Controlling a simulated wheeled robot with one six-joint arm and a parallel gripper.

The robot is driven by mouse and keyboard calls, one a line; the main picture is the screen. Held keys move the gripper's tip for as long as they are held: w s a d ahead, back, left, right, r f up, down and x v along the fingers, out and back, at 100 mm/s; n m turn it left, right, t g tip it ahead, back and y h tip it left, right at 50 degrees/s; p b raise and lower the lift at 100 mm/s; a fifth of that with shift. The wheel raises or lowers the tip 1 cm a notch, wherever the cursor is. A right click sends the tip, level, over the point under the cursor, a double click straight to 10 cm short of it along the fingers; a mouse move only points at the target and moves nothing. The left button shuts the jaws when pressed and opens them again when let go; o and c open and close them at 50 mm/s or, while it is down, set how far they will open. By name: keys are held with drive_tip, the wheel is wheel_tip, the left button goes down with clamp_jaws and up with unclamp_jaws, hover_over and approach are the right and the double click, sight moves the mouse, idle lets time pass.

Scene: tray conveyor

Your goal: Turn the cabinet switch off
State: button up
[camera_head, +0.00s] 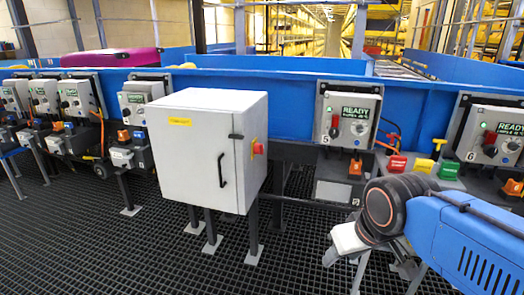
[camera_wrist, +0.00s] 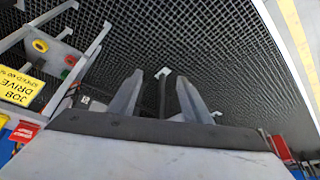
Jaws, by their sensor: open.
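The light grey cabinet (camera_head: 190,150) stands on dark legs in front of the blue conveyor in the head view. Its door has a black handle and a yellow label. The cabinet switch (camera_head: 259,149), a red knob on a yellow plate, sits on the cabinet's right side face. Its exact setting is too small to tell. My gripper (camera_wrist: 160,92) is open and empty, with its two grey fingers apart over the grated floor in the wrist view. In the head view my arm is at the lower right, apart from the cabinet and lower than the switch. I cannot make out the switch in the wrist view.
A control box reading READY (camera_head: 348,113) stands right of the cabinet, with red, yellow and green buttons (camera_head: 422,165) beyond it. Similar boxes line the conveyor (camera_head: 290,90) at left. The dark grated floor (camera_head: 110,250) is open before the cabinet.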

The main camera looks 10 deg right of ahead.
drive_tip(key=shift+o, duration=0.4)
drive_tip(key=shift+w+a+m+g, duration=0.3)
drive_tip(key=shift+w+a+m, duration=0.05)
drive_tip(key=shift+w+m, duration=0.05)
drive_tip(key=m+t+y, duration=0.4)
drive_tip(key=m+y, duration=1.2)
drive_tip(key=m, duration=0.9)
approach(259, 149)
drive_tip(key=w+d+x, duration=0.1)
drive_tip(key=x, duration=0.7)
drive_tip(key=shift+w+a+f, duration=0.2)
drive_tip(key=shift+w+f, duration=0.2)
drive_tip(key=shift+f, duration=0.05)
drive_tip(key=c, duration=1.1)
